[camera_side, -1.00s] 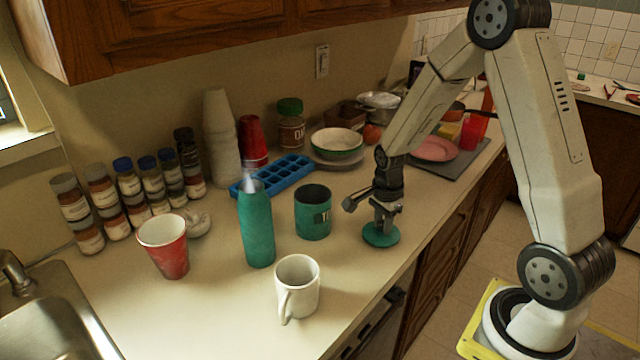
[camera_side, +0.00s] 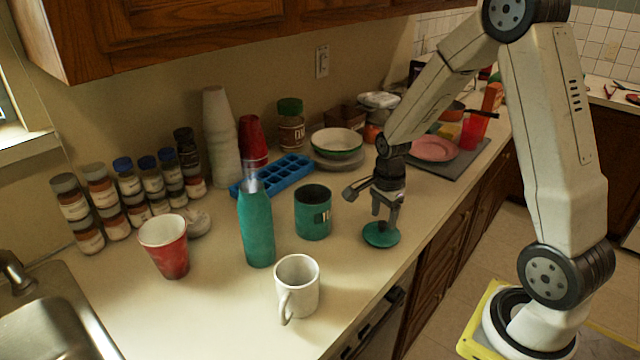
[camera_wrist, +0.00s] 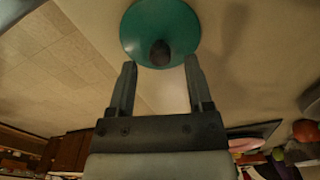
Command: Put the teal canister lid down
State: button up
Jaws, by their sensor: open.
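The teal canister lid (camera_side: 381,235) lies flat on the counter near its front edge, to the right of the open teal canister (camera_side: 313,213). The lid also shows in the wrist view (camera_wrist: 145,22), with a dark knob at its middle. My gripper (camera_side: 385,222) is open just above the lid, pointing down. In the wrist view my gripper's fingertips (camera_wrist: 160,66) are spread apart and the knob is beyond them, not held.
A white mug (camera_side: 298,287), a teal bottle (camera_side: 257,225) and a red cup (camera_side: 165,247) stand to the left. A blue ice tray (camera_side: 285,173) and stacked bowls (camera_side: 337,143) are behind. The counter's front edge is close to the lid.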

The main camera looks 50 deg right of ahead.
aim_at(383, 222)
notch_tip(383, 222, up, 10)
jog(key=shift+f, duration=0.25)
dwell(0.7)
jog(key=s+a+f+n+t, duration=0.1)
jog(key=s+a+f+n, duration=0.1)
jog(key=a+n, duration=0.5)
jog(key=s+a+f+n+t, duration=0.1)
jog(key=s+a+f+n, duration=0.2)
jog(key=a+n, duration=0.4)
jog(key=s+n, duration=0.1)
jog(key=n, duration=0.6)
jog(key=shift+t, duration=0.3)
